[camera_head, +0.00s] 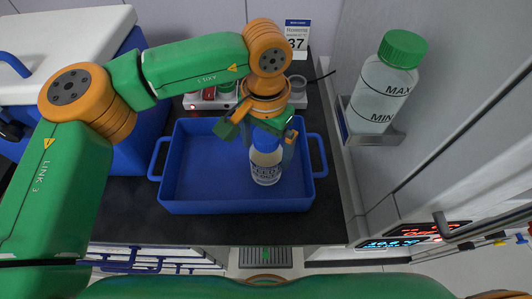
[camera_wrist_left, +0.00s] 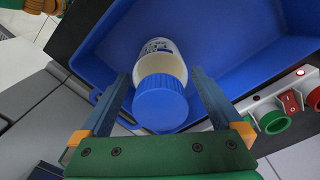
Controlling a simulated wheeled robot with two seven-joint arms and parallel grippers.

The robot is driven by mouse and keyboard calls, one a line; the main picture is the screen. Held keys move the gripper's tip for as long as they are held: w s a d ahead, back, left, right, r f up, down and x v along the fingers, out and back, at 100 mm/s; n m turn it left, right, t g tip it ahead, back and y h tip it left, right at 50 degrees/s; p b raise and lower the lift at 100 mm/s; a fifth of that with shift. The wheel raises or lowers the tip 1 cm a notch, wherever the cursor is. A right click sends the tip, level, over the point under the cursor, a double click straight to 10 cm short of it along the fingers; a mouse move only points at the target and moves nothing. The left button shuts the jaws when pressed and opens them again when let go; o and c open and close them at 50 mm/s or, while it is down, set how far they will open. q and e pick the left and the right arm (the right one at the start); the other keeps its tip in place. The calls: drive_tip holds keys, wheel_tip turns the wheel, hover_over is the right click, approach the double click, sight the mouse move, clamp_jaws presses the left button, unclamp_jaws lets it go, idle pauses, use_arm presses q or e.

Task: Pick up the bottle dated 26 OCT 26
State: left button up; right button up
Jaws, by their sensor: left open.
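A white bottle (camera_head: 266,169) with a blue cap and dark blue print stands in the blue tray (camera_head: 205,206), right of its middle. I cannot read a date on it. My left gripper (camera_head: 267,148) is above the bottle, pointing down, with its fingers open on either side of it. In the left wrist view the bottle (camera_wrist_left: 160,58) and its cap lie between the two blue-grey fingers of my left gripper (camera_wrist_left: 160,76), with a gap on both sides. My right gripper is not in view.
The tray is otherwise empty where I see it. Behind it is a white device (camera_head: 299,94) with red and green controls and a sign (camera_head: 297,36). A green-capped container (camera_head: 385,90) hangs on the right wall. A blue cooler with a white lid (camera_head: 70,45) stands left.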

use_arm(q)
drive_tip(key=shift+w+d+f, duration=0.1)
drive_tip(key=shift+w, duration=0.05)
drive_tip(key=shift+c, duration=0.2)
clamp_jaws()
